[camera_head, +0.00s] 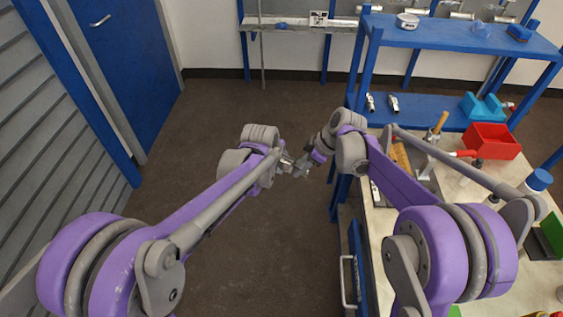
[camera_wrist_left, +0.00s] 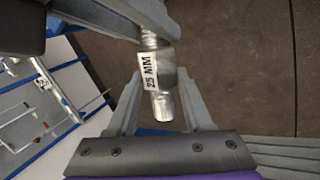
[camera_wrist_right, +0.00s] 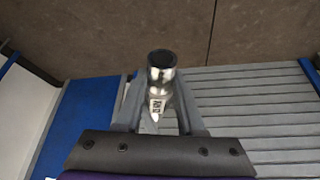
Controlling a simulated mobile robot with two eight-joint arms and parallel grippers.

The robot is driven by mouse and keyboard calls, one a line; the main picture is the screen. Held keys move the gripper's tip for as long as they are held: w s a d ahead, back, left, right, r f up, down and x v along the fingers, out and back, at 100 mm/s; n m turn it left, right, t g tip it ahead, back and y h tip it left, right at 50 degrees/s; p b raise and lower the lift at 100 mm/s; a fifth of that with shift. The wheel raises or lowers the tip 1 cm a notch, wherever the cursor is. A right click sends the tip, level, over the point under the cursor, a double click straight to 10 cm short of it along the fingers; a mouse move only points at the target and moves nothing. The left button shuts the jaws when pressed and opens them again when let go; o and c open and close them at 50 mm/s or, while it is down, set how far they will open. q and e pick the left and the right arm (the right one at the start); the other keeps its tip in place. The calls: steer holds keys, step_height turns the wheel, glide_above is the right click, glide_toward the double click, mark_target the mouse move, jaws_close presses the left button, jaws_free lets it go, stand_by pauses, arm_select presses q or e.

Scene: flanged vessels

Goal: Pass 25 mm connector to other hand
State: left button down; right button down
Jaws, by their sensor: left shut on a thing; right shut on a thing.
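The 25 mm connector (camera_wrist_left: 161,82) is a shiny metal cylinder with a white "25 MM" label. In the left wrist view it stands between the fingers of my left gripper (camera_wrist_left: 160,103), and the grey fingers of my right gripper (camera_wrist_left: 125,18) reach its other end. In the right wrist view the connector (camera_wrist_right: 159,85) sits between my right gripper's fingers (camera_wrist_right: 156,108), its dark open end facing up. Both grippers are shut on it. In the head view my left gripper (camera_head: 286,163) and right gripper (camera_head: 304,164) meet in mid-air; the connector is hard to make out there.
The workbench (camera_head: 382,225) on the right carries a red bin (camera_head: 490,141), a hammer (camera_head: 436,130) and other tools. A blue shelf (camera_head: 450,38) stands behind it. Grey slatted panels and a blue door (camera_head: 120,65) are left. The floor (camera_head: 240,240) below the grippers is clear.

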steer(key=shift+c, duration=2.2)
jaws_free()
steer(key=v, duration=1.1)
steer(key=s+d+f+m+t+h, duration=0.1)
steer(key=s+d+f+m, duration=0.1)
steer(key=s+m, duration=0.3)
steer(key=s+d+f+m+t+h, duration=0.2)
steer(key=s+d+m, duration=0.3)
steer(key=s, duration=0.6)
steer(key=s+d+f+m+t+h, duration=0.2)
steer(key=s+d+f+m, duration=0.1)
steer(key=s, duration=0.5)
steer(key=shift+s+d+m, duration=0.15)
steer(key=shift+s+m, duration=0.25)
steer(key=shift+m, duration=0.5)
steer(key=shift+f, duration=0.1)
